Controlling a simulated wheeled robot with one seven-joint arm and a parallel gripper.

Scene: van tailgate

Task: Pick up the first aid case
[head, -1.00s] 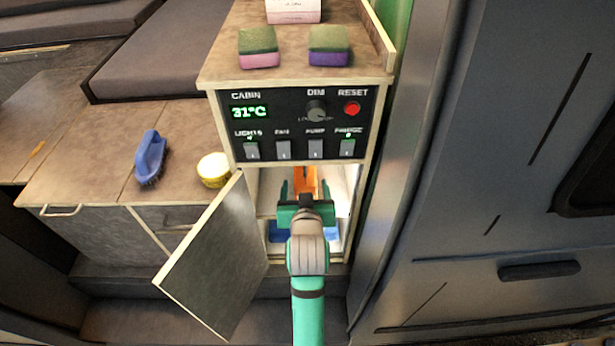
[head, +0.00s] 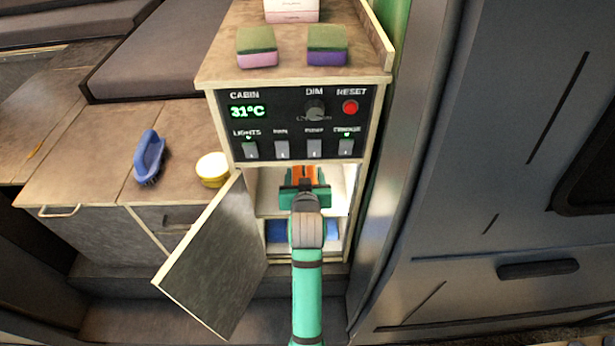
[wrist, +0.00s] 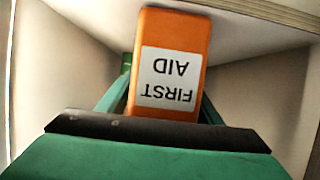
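The first aid case (wrist: 172,50) is orange with a white label that reads upside down in the wrist view. It stands in the lit upper part of the open cupboard, and its orange top (head: 306,174) shows in the head view. My green gripper (head: 306,182) reaches into the cupboard. In the wrist view its fingers (wrist: 166,95) lie close along both sides of the case, with no clear gap. It looks shut on the case, though the far fingertip is partly hidden behind it.
The cupboard door (head: 215,260) hangs open at the left. A control panel (head: 297,125) is just above the opening, and two sponges (head: 257,46) (head: 327,45) lie on top. Blue items (head: 280,231) lie in the lower compartment. A brush (head: 149,158) and a round tub (head: 213,169) sit on the left counter.

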